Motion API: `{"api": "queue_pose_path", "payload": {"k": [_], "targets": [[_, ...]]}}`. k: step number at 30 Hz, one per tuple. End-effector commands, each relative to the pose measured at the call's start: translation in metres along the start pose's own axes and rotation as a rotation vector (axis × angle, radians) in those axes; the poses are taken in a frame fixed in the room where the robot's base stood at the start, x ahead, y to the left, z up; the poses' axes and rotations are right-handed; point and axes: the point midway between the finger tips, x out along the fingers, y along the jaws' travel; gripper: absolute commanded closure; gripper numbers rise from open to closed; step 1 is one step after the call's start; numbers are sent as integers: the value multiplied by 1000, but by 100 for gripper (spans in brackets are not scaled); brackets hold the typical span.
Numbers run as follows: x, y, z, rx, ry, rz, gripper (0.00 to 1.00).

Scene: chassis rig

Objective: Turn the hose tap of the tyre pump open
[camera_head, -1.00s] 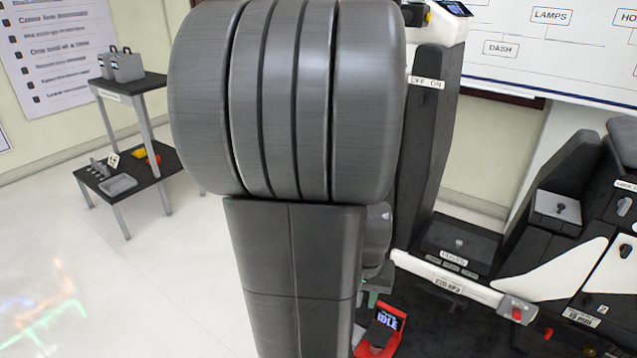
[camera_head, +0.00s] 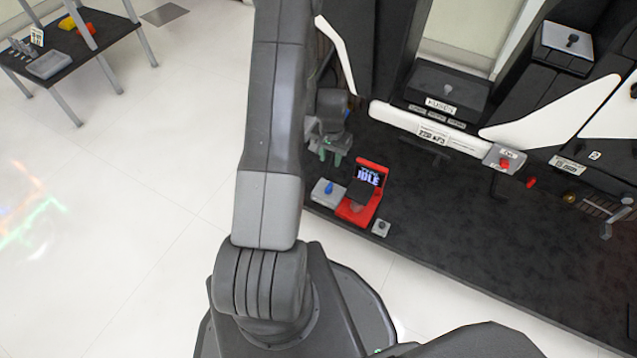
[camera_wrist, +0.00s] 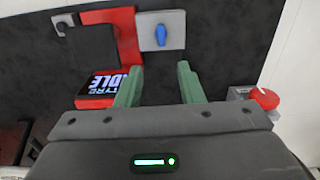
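The tyre pump (camera_head: 365,195) is a red unit with a screen reading "IDLE", on the dark floor mat. It also shows in the wrist view (camera_wrist: 126,38), at the upper left. The hose tap (camera_head: 329,187) is a blue lever on a light grey block beside the pump. In the wrist view the hose tap (camera_wrist: 162,36) lies ahead of my fingers, its lever running up and down the picture. My gripper (camera_wrist: 159,66) is open, its two green fingers apart with nothing between them. In the head view my gripper (camera_head: 331,156) is just behind the tap, apart from it.
A small grey block with a dark knob (camera_head: 381,228) sits beside the pump. A red knob (camera_wrist: 264,98) is right of my fingers in the wrist view. The white-and-black rig (camera_head: 440,125) stands to the right. A dark shelf table (camera_head: 80,70) is far left; white floor between is clear.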

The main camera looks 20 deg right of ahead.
Motion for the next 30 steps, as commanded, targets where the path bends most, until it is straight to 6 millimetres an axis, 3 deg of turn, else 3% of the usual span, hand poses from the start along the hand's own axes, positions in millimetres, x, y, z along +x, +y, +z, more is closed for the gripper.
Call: {"api": "queue_pose_path", "payload": {"k": [1, 11, 24, 30], "targets": [[13, 3, -2, 14, -3, 1, 65], [47, 6, -5, 32, -6, 2, 65], [137, 7, -4, 31, -7, 2, 65], [157, 6, -4, 31, -5, 1, 65]]}}
